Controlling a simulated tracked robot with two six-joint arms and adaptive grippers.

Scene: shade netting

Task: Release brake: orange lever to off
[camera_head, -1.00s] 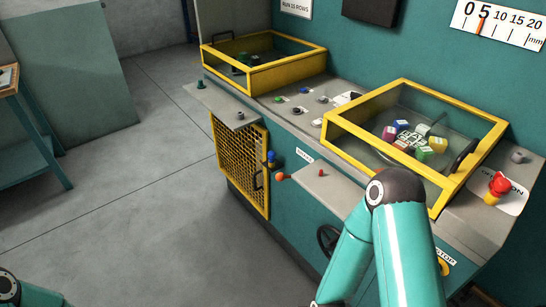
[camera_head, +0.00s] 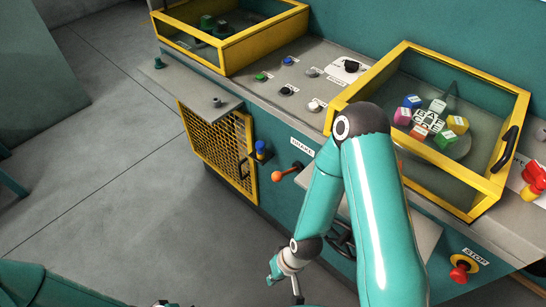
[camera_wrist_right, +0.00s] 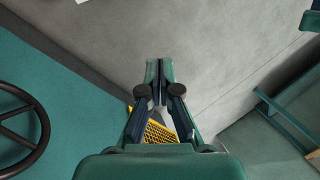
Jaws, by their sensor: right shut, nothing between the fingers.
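The orange lever (camera_head: 277,176) sticks out to the left from the teal machine front, below a small white label (camera_head: 303,147) that I cannot read for certain. Its shaft ends in an orange knob. My right gripper (camera_head: 284,281) hangs in front of the machine, below the lever and apart from it. In the right wrist view the gripper (camera_wrist_right: 159,70) is shut and empty, its fingertips together above grey floor. The lever does not show in that view. My left arm enters at the bottom left; its gripper is not clearly visible.
A blue knob (camera_head: 260,149) and a yellow mesh door (camera_head: 213,143) are left of the lever. A dark handwheel (camera_wrist_right: 18,128) is at the left of the wrist view. A grey shelf (camera_head: 421,233) and red stop button (camera_head: 459,272) are to the right.

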